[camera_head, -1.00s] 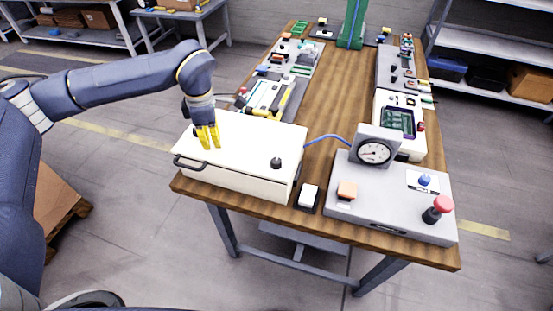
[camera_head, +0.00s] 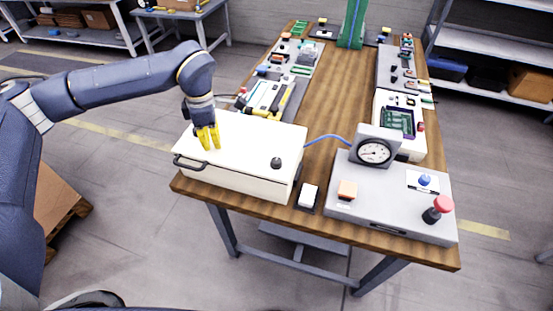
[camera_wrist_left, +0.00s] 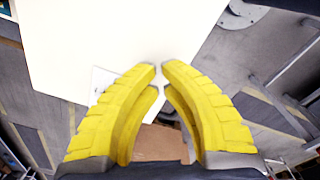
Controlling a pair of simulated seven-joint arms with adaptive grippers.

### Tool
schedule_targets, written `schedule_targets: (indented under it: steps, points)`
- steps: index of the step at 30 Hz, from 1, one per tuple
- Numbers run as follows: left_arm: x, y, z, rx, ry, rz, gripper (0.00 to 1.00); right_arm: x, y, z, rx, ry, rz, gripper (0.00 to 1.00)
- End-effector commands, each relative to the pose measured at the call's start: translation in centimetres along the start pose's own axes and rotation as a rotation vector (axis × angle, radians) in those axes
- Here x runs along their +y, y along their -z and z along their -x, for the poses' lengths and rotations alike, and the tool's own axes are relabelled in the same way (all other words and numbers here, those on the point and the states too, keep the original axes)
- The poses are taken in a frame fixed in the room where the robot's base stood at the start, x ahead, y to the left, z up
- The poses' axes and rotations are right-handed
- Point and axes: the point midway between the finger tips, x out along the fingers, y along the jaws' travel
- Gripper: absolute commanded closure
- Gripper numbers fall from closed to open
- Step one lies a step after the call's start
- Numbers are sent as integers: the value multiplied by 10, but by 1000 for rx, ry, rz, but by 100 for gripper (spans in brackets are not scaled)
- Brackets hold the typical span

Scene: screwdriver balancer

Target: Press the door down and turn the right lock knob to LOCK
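The cream-white box (camera_head: 232,186) stands at the table's front left, with its flat white door (camera_head: 247,136) on top. The door looks down or nearly down; I cannot tell if a small gap remains. The right lock knob (camera_head: 276,162) is small and black, near the door's front right corner; its setting is too small to read. My left gripper (camera_head: 211,149) points down at the door's left part, well left of the knob. Its yellow fingertips (camera_wrist_left: 161,67) are nearly together, with nothing between them. Contact is unclear.
A grey console with a gauge (camera_head: 374,152) and a red button (camera_head: 443,203) stands at the right. A white switch (camera_head: 308,195) sits between it and the box. A blue cable (camera_head: 328,137) runs behind. The middle of the wooden table (camera_head: 338,80) is clear.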

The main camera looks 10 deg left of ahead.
Motion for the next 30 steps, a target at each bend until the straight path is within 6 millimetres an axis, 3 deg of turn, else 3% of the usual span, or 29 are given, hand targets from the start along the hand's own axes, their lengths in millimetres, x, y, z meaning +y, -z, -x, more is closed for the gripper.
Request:
schedule_targets:
  steps: [30]
  points:
    - [0, 0, -26, 0, 0, 0, 100, 0, 0, 0, 0, 0, 0, 100]
